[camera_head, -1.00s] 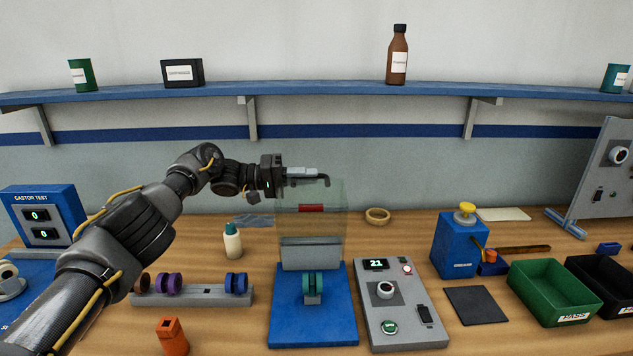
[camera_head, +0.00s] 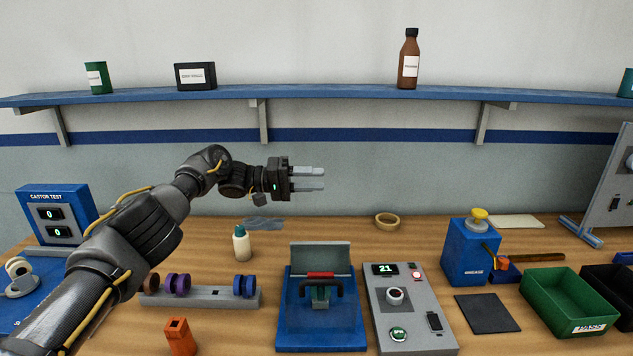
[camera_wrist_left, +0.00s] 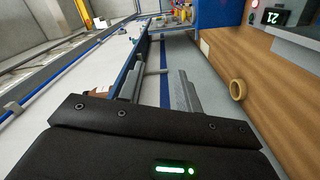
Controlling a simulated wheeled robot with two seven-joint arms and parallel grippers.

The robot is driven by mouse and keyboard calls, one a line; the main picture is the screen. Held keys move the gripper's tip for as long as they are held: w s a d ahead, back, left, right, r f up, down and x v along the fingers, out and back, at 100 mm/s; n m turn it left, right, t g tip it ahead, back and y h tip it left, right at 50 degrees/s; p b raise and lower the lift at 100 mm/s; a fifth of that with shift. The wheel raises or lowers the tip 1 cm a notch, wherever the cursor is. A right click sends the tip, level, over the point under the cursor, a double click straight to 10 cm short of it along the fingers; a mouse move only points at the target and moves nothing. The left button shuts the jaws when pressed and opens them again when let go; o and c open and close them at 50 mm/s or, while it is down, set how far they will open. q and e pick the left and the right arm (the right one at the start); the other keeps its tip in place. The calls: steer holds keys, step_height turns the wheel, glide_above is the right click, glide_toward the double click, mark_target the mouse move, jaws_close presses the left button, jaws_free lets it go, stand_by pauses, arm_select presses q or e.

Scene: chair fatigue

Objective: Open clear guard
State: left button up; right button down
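The clear guard (camera_head: 300,318) is hard to make out. It appears to lie lowered over the blue test base (camera_head: 320,345), in front of the upright grey back plate (camera_head: 320,256). Its black handle (camera_head: 340,286) and red strip (camera_head: 321,274) are over the base, by the green castor wheel (camera_head: 320,299). My left gripper (camera_head: 322,179) is above and behind the fixture, pointing right, apart from the handle. Its fingers are open and empty; they also show apart in the left wrist view (camera_wrist_left: 160,92). My right gripper is not in view.
A grey control box (camera_head: 410,325) reading 21 stands right of the base. A castor rack (camera_head: 210,299), white bottle (camera_head: 241,243) and orange block (camera_head: 180,338) are left. A tape roll (camera_head: 387,220) lies behind. The blue shelf (camera_head: 330,92) runs above.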

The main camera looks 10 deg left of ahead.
arm_select(q)
steer(key=s+a+b, duration=0.1)
steer(key=a+b, duration=0.1)
steer(key=a, duration=0.7)
steer(key=shift+s+a+b, duration=0.3)
steer(key=shift+a, duration=0.1)
